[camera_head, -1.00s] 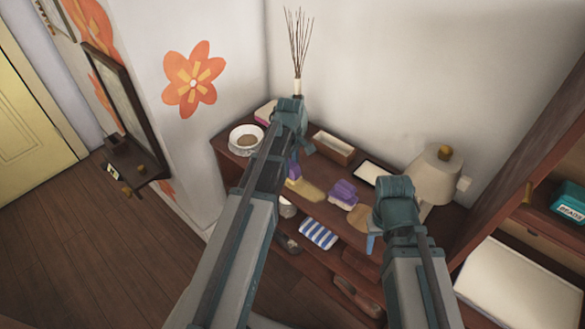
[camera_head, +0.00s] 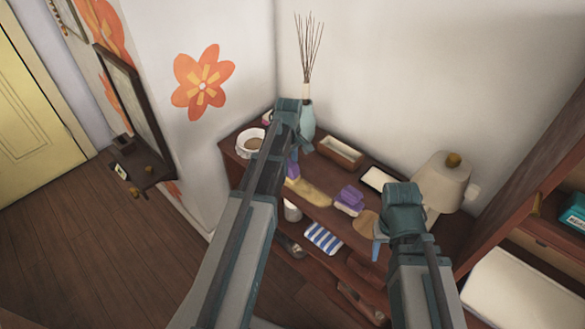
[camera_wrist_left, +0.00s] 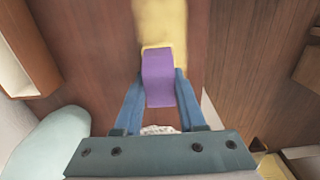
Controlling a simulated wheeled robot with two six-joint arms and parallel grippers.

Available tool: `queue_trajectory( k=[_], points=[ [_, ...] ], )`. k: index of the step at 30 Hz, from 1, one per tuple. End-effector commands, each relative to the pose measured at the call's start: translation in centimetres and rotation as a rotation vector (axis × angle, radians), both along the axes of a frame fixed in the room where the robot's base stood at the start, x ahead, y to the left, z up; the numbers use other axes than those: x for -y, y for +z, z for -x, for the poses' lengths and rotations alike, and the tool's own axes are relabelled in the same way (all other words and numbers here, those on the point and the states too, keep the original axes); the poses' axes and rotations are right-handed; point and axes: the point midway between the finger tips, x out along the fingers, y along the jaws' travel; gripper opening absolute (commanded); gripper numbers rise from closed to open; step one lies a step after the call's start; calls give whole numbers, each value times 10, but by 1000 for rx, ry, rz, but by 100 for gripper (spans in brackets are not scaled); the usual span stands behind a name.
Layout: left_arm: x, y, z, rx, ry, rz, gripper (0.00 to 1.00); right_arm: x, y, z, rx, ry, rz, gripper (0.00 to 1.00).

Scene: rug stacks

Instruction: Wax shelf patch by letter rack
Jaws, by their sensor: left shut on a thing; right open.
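My left gripper (camera_wrist_left: 158,88) is shut on a purple block (camera_wrist_left: 158,66). The block also shows past the arm in the head view (camera_head: 292,170). A pale yellow patch (camera_wrist_left: 160,22) lies on the dark wooden shelf top (camera_head: 325,215) and reaches the block's far end in the left wrist view. Whether the block presses on the shelf is hard to tell. The patch also shows in the head view (camera_head: 314,194). My right gripper (camera_head: 379,247) is open over the shelf's right front; its fingers are mostly hidden. An open wooden box (camera_head: 338,150) stands behind the patch; I cannot tell whether it is the letter rack.
A white bowl (camera_head: 250,141), a pale blue vase with sticks (camera_head: 307,118), purple blocks (camera_head: 350,197), a flat white-topped tray (camera_head: 378,179) and a lamp (camera_head: 440,182) crowd the top. A striped cloth (camera_head: 323,239) lies on the level below.

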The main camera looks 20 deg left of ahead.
Motion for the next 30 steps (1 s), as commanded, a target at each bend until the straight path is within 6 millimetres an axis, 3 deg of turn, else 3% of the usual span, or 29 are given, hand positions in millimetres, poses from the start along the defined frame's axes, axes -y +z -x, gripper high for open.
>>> queue_trajectory(
  k=[30],
  points=[
    [-21,-1,-8,0,0,0,0,0,-1,0,0,0,0,50]
  ],
)
